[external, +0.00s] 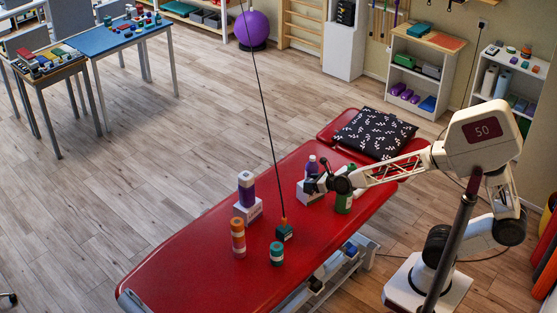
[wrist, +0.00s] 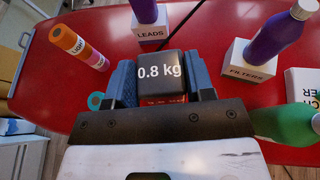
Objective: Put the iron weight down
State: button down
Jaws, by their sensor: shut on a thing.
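The iron weight (wrist: 161,72) is a dark block marked "0.8 kg" in the wrist view. My gripper (wrist: 163,82) is shut on it, with a blue finger pad on each side. In the external view my gripper (external: 315,186) is over the red treatment table (external: 205,262), beside a white box and a green bottle. The weight is hard to make out there against the dark fingers. I cannot tell how far its underside is from the table.
A purple bottle stands on the FILTERS box (wrist: 247,68), close to a green bottle (wrist: 288,124). An orange-banded stack (external: 238,238), teal roll (external: 277,253) and dark teal block (external: 284,233) under a cord stand nearby. The table's lower left is bare.

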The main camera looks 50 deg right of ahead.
jog(key=w+a+f+n+y, duration=0.1)
jog(key=w+a+f+y, duration=0.1)
jog(key=w+a, duration=1.2)
jog(key=w+a+f+n+y, duration=0.1)
jog(key=w+a+f+n, duration=0.1)
jog(key=w+a, duration=1.1)
jog(key=shift+g, duration=0.3)
notch_tip(320, 180, down, 5)
jog(key=shift+r, duration=0.1)
jog(key=shift+d+f, duration=0.1)
jog(key=shift+f, duration=0.1)
notch_tip(320, 180, down, 13)
jog(key=shift+f, duration=0.15)
jog(key=shift+f, duration=0.1)
jog(key=shift+f, duration=2.1)
jog(key=shift+f, duration=0.2)
